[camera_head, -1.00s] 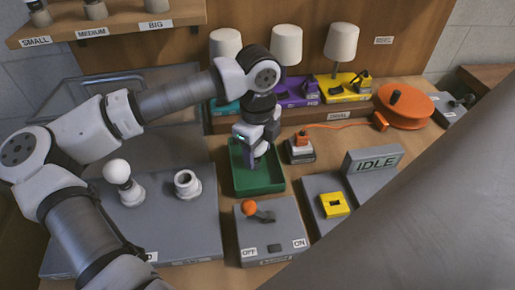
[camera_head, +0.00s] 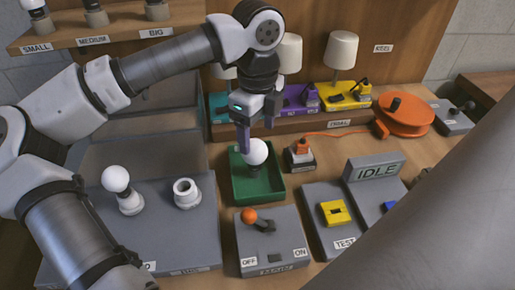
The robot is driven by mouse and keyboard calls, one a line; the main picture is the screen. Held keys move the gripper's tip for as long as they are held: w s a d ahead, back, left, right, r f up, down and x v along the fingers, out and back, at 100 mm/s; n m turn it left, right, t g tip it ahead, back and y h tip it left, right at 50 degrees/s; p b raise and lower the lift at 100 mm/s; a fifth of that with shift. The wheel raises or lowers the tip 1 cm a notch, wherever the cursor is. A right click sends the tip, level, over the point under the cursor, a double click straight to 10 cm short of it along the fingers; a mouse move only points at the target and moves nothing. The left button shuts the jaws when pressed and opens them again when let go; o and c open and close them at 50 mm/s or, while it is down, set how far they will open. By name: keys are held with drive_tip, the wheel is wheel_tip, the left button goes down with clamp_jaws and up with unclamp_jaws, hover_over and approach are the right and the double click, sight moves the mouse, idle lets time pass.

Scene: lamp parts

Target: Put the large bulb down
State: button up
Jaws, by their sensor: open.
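A large white round bulb (camera_head: 257,152) with a dark base is in the green tray (camera_head: 284,191). It looks upright, its base low in the tray. My gripper (camera_head: 257,138) is open, with its purple fingers pointing down just above and around the top of the bulb. The fingers look clear of the bulb, though the exact gap is hard to tell. Another white bulb (camera_head: 115,179) stands in a socket on the grey board at the left, beside an empty-looking white socket (camera_head: 186,193).
Lamps on coloured bases (camera_head: 342,93) line the back, with an orange cable reel (camera_head: 404,115) at right. An IDLE display (camera_head: 375,169) stands right.

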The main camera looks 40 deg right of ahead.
drive_tip(key=shift+r, duration=1.9)
